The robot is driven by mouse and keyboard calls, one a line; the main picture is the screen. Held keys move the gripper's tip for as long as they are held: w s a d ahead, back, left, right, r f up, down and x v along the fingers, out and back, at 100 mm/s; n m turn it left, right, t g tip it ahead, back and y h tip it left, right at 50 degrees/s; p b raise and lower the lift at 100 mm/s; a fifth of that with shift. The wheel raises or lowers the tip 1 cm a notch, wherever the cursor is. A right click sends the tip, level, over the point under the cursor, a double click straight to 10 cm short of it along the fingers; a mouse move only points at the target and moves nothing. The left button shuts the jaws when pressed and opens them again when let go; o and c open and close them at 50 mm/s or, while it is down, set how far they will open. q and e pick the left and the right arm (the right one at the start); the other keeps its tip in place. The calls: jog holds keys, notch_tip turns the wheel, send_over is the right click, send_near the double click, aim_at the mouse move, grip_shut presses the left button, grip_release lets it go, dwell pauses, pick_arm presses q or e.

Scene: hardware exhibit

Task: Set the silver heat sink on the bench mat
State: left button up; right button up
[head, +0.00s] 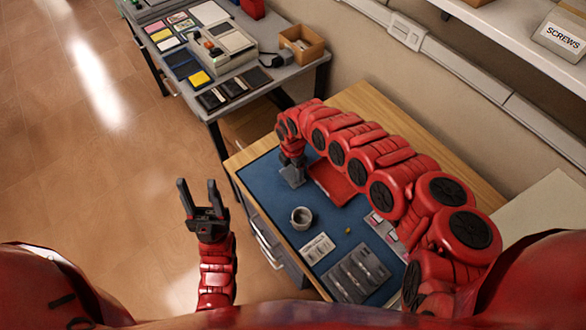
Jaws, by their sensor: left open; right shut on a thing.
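The blue bench mat (266,192) covers much of the wooden bench in the head view. My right arm reaches across the bench from the right, and my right gripper (291,167) points down over the mat's far left part. It is shut on a small grey block, which looks like the silver heat sink (291,180). The block is at or just above the mat; I cannot tell whether it touches. The fingers and arm hide part of it. My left gripper (201,192) is open and empty, over the floor left of the bench.
A red tray (332,184) lies right of the heat sink, partly under my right arm. A small cup (301,217), a white card (317,249) and a grey compartmented tray (356,275) lie nearer. A second table (285,84) with electronics stands beyond. Bare mat shows left of the cup.

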jog(key=shift+f, duration=0.15)
jog(key=shift+f, duration=0.2)
jog(key=o, duration=1)
jog(key=shift+r, duration=0.15)
